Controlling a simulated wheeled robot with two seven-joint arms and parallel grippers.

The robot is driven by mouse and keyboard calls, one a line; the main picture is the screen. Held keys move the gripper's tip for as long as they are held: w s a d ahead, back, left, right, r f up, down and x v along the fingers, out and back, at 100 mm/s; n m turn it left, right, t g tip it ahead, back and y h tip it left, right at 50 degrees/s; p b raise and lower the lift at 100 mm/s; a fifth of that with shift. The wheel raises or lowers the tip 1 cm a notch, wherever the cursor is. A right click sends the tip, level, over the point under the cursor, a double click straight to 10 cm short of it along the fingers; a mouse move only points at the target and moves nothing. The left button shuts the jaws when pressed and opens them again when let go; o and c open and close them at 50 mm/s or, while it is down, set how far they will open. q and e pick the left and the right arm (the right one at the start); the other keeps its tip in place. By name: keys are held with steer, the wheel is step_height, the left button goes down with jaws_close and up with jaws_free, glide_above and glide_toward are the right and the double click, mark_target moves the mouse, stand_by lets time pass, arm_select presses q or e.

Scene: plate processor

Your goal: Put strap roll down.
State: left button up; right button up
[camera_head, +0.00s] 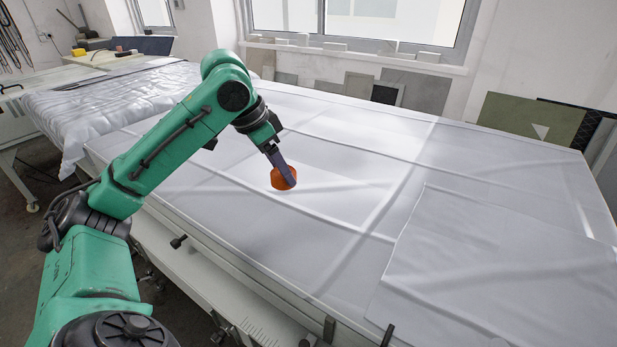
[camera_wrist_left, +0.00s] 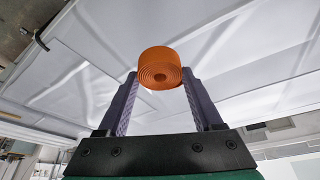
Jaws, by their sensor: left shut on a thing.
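The strap roll (camera_head: 283,178) is a small orange coil of wound strap, seen over the white covered table (camera_head: 340,170) in the head view. My left gripper (camera_head: 281,168) reaches down to it from the left and is shut on it. In the left wrist view the roll (camera_wrist_left: 160,73) sits between the two purple-grey fingers of the left gripper (camera_wrist_left: 162,85), its spiral end facing the camera. I cannot tell whether the roll touches the table surface. My right gripper is not in view.
The table's white sheet is wide and mostly clear, with shallow folds. A separate white sheet (camera_head: 500,265) lies at the right. Crumpled white fabric (camera_head: 100,105) covers the far left end. Boards (camera_head: 530,125) lean on the back wall. Small dark clamps (camera_head: 178,241) stick out at the near edge.

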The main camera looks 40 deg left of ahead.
arm_select(q)
steer(key=f+b, duration=0.1)
steer(key=f, duration=0.3)
steer(key=f+b, duration=0.1)
steer(key=f, duration=0.3)
steer(key=s+f+b, duration=0.1)
steer(key=f, duration=0.3)
steer(key=shift+f, duration=0.15)
step_height(320, 180, down, 4)
steer(key=shift+s+r, duration=0.15)
steer(key=shift+r, duration=0.05)
steer(key=shift+s, duration=0.1)
steer(key=shift+f, duration=0.1)
steer(key=o, duration=1.4)
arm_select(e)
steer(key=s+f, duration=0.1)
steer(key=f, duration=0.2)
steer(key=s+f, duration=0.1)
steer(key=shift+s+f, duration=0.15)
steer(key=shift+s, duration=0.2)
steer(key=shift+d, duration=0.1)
